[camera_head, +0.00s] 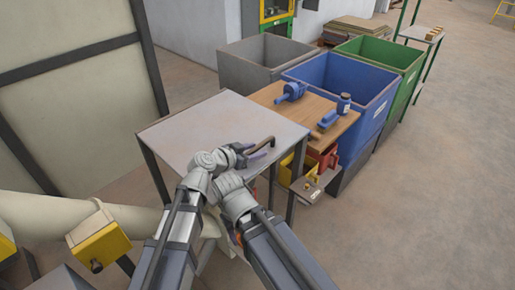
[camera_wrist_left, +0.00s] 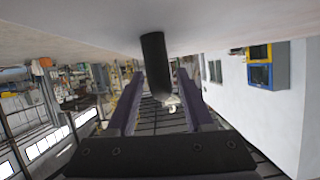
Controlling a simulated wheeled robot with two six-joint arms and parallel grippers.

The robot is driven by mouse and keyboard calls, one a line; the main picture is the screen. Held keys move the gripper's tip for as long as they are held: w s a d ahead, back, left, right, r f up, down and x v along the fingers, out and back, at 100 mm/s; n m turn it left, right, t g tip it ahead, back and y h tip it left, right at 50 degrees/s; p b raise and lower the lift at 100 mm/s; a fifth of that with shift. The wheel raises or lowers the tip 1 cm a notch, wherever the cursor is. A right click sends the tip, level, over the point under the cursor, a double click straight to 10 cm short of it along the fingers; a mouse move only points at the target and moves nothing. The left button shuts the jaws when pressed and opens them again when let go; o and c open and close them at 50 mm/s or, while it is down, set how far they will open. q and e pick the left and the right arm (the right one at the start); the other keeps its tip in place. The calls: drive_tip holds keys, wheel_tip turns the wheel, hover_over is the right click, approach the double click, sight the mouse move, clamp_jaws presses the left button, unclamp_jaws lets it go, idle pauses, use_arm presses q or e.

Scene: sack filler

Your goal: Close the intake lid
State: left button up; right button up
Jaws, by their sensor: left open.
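The intake lid appears to be the flat grey panel (camera_head: 185,128) on a dark-legged frame in the head view. It looks roughly level; I cannot tell whether it is fully seated. A dark bar handle (camera_head: 262,143) stands at its near right edge. My left gripper (camera_head: 250,151) is at this handle, over the panel's near edge. In the left wrist view the dark handle (camera_wrist_left: 154,60) reaches down between the two open fingers (camera_wrist_left: 158,103); I see no clear grip on it. My right gripper's fingers do not show.
A wooden top (camera_head: 305,113) with blue tools (camera_head: 291,91) adjoins the panel on the right. Grey (camera_head: 245,67), blue (camera_head: 375,100) and green (camera_head: 410,60) bins stand behind. A yellow box (camera_head: 98,243) is at lower left. Open floor (camera_head: 430,210) lies to the right.

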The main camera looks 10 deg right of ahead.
use_arm(q)
drive_tip(key=p+v, duration=0.2)
drive_tip(key=v, duration=0.4)
drive_tip(key=shift+a+r, duration=0.1)
drive_tip(key=shift+r, duration=0.05)
